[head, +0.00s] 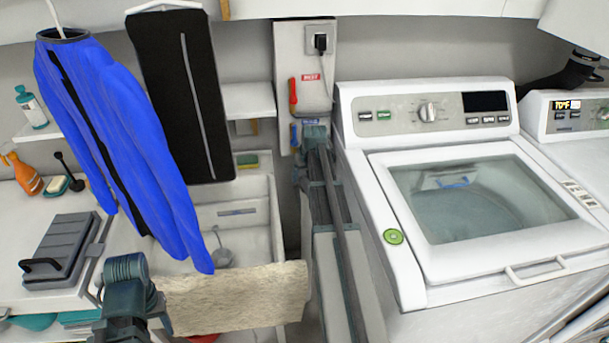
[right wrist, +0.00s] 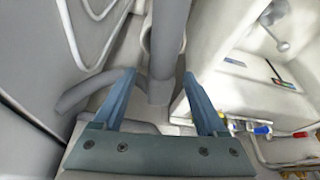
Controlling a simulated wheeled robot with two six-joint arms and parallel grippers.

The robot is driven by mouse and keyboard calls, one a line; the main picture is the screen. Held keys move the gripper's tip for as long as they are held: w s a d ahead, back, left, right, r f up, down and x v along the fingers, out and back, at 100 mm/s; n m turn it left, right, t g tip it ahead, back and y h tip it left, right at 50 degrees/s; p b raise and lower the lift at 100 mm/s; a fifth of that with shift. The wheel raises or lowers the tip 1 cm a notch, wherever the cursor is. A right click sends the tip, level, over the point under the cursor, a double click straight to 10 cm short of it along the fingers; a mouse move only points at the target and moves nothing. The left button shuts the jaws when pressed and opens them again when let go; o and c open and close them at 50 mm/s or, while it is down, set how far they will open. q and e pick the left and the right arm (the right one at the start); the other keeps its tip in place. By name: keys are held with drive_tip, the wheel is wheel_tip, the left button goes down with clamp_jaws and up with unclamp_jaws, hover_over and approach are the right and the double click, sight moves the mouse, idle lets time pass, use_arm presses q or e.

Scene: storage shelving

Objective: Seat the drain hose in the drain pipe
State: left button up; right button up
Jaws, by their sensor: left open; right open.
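My right gripper (right wrist: 158,74) is open in the right wrist view, its two blue-grey fingers apart. A thick upright grey tube (right wrist: 167,45) stands between and beyond the fingertips, looking like the drain pipe. A thinner grey hose (right wrist: 85,92), likely the drain hose, curves in from the left and passes behind the left finger. I cannot tell whether hose and tube touch, and no held object shows between the fingers. In the head view my right arm fills the gap beside the washer and hides the hose and pipe. My left arm shows at the lower left, but its fingers do not show.
The washer (head: 380,160) stands right of the narrow gap, the sink (head: 258,215) left of it. A blue garment (head: 125,130) hangs above the counter. Red and blue valves (right wrist: 262,130) sit at the right in the wrist view.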

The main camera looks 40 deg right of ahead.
use_arm(q)
wheel_tip(320, 180, up, 10)
drive_tip(key=p, duration=0.9)
use_arm(e)
drive_tip(key=v, duration=1)
drive_tip(key=shift+r, duration=0.4)
drive_tip(key=shift+s, duration=0.15)
